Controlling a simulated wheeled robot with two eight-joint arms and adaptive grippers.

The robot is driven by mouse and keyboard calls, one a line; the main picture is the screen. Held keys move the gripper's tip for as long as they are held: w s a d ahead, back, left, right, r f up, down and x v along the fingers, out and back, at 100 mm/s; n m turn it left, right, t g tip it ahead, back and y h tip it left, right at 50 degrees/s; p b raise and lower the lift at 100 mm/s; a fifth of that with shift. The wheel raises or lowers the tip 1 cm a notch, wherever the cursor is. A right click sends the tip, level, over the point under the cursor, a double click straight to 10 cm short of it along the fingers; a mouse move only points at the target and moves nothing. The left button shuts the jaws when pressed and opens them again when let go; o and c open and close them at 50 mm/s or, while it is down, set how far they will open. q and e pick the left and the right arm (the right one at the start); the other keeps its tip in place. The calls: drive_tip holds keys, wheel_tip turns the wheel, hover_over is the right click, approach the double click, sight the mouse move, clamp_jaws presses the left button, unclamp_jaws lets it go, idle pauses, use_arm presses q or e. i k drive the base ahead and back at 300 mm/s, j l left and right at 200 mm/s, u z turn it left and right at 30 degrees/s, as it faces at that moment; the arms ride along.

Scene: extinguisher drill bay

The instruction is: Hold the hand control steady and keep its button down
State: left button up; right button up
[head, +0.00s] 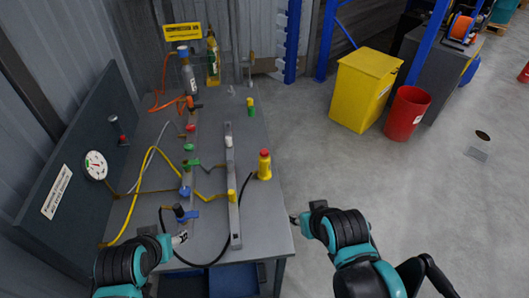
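A small yellow body with a red top (264,165) stands upright on the right part of the grey bench; it may be the hand control, but I cannot tell for sure. Whether its red top is pressed is too small to see. My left gripper (181,238) is low over the bench's front left, apart from it and close to a black cable. My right gripper (294,219) is at the bench's front right corner, below and to the right of the yellow body and not touching it. Nothing shows in either gripper, and the finger gaps are too small to judge.
The bench (265,225) carries a long grey bar (233,195), coloured valves, hoses and a blue clamp (187,217). A gauge (96,165) is on the left panel. Bottles stand at the back. A yellow bin (362,88) and red bucket (406,113) stand on the floor at right.

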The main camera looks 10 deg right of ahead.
sight(263, 152)
drive_tip(key=l+u, duration=0.2)
drive_tip(key=l, duration=0.25)
drive_tip(key=i+l+u, duration=0.1)
drive_tip(key=l+u, duration=0.15)
drive_tip(key=l, duration=0.25)
drive_tip(key=l+u, duration=0.2)
drive_tip(key=l, duration=0.25)
drive_tip(key=l+u, duration=0.2)
drive_tip(key=l, duration=0.3)
drive_tip(key=k+l+u, duration=0.1)
drive_tip(key=l+u, duration=0.15)
drive_tip(key=l, duration=0.2)
drive_tip(key=k+l+u, duration=0.2)
drive_tip(key=l, duration=0.25)
drive_tip(key=l+u, duration=0.2)
drive_tip(key=l, duration=0.25)
drive_tip(key=k+l+u, duration=0.25)
drive_tip(key=l, duration=0.15)
